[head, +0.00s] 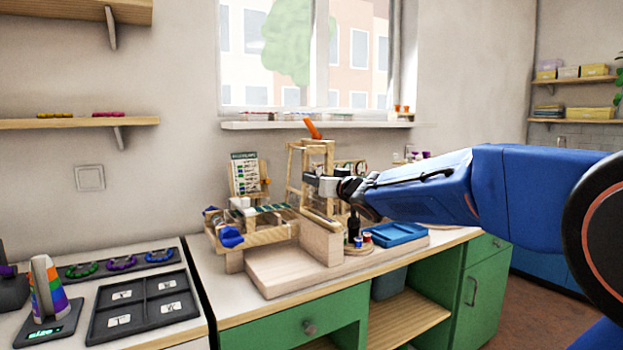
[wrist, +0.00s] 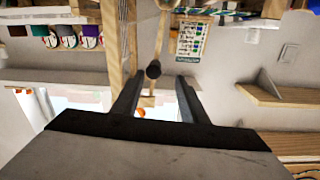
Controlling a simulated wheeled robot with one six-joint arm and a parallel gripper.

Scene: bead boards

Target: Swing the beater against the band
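The wooden bead loom (head: 270,235) stands on the counter, with a light and green band (head: 268,210) stretched along it and a blue knob (head: 231,237) at its left end. A tall wooden frame (head: 294,165) with an orange piece on top rises at its right; I cannot tell which part of it is the beater. My gripper (head: 318,183) is in front of this frame and hides part of it. In the wrist view my gripper (wrist: 156,82) is open, and a black knob (wrist: 153,70) shows between its fingertips, apparently touching neither finger.
A blue tray (head: 400,234) and small spools (head: 362,240) stand right of the loom. A bead chart (head: 245,174) stands behind. The window sill (head: 290,125) is above.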

